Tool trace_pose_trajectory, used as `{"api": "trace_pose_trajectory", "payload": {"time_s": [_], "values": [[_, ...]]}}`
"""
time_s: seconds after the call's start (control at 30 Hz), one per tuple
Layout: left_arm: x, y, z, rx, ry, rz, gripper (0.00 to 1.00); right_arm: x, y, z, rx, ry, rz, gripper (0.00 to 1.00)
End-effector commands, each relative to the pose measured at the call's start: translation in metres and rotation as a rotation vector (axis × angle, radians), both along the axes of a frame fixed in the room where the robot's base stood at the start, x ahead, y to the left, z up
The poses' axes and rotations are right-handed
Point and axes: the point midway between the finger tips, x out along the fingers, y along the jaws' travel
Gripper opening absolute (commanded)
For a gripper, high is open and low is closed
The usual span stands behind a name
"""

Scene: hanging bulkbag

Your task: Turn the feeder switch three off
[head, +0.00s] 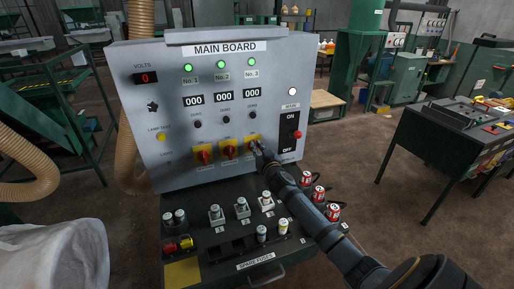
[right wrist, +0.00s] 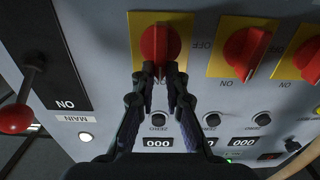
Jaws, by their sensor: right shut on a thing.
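The main board (head: 222,110) carries a row of red rotary feeder switches on yellow plates. Switch one (head: 204,156) and switch two (head: 230,150) are free. Switch three, nearest the main lever, is mostly hidden by my right gripper (head: 258,149) in the head view. In the upside-down right wrist view, its red knob (right wrist: 158,43) shows with my right gripper's fingertips (right wrist: 160,72) closed on its handle, which points towards the ON label. The green lamp No. 3 (head: 251,62) is lit, like lamps No. 1 and No. 2. My left gripper is out of view.
The main ON/OFF lever with a red ball (head: 297,134) sticks out just right of switch three. A ribbed hose (head: 30,170) and white bag (head: 50,255) are at left.

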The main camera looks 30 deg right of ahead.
Motion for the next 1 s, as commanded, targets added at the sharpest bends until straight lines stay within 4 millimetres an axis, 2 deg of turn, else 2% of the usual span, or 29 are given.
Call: {"api": "trace_pose_trajectory", "payload": {"time_s": [0.37, 1.0], "values": [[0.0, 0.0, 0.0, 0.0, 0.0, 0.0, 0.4, 0.001, 0.003, 0.0, -0.112, 0.027, 0.0, 0.0], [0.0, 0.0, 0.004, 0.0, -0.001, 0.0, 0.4, 0.003, 0.015, -0.005, -0.677, 0.164, 0.0, 0.0]]}}
